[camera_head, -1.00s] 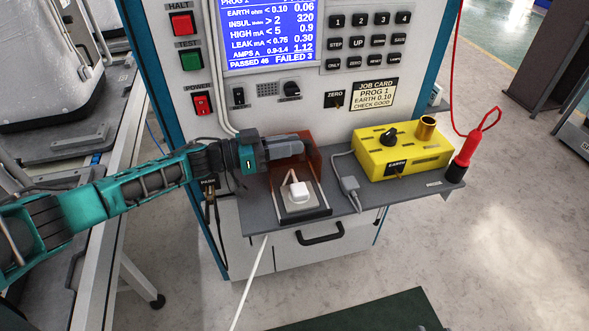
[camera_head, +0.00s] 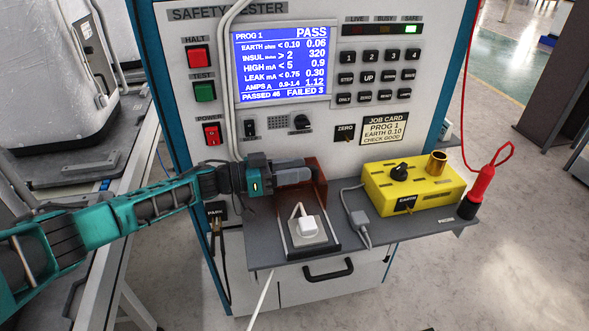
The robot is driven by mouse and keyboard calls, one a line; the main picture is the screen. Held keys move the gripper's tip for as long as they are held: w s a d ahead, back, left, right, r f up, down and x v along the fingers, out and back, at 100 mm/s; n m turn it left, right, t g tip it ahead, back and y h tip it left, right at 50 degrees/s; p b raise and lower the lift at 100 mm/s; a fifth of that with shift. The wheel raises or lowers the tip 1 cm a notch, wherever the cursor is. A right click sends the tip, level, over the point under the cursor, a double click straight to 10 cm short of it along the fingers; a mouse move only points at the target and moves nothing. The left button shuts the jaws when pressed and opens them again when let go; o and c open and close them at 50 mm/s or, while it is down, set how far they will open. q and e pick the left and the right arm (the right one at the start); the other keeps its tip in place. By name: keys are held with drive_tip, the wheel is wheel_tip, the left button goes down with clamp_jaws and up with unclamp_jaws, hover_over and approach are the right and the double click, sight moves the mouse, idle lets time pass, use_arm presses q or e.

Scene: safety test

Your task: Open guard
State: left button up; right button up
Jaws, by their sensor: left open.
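The guard (camera_head: 319,190) is a reddish-brown, see-through cover at the back of the grey shelf, close to the tester's front panel. It stands behind the socket plate (camera_head: 305,242), and the white plug (camera_head: 308,227) in front of it is uncovered. My left gripper (camera_head: 298,172) reaches in from the left, with its grey fingers at the guard's upper left part. The jaws are open; their tips partly overlap the guard, and I cannot tell whether they touch it. My right gripper is out of view.
The yellow earth box (camera_head: 415,188) and the red probe (camera_head: 482,186) stand on the right of the shelf (camera_head: 375,235). A grey cable connector (camera_head: 359,219) lies between socket and box. The tester screen (camera_head: 282,62) reads PASS, and the green SAFE lamp (camera_head: 411,29) is lit.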

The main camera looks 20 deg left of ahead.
use_arm(q)
drive_tip(key=v, duration=1.3)
drive_tip(key=shift+d, duration=0.1)
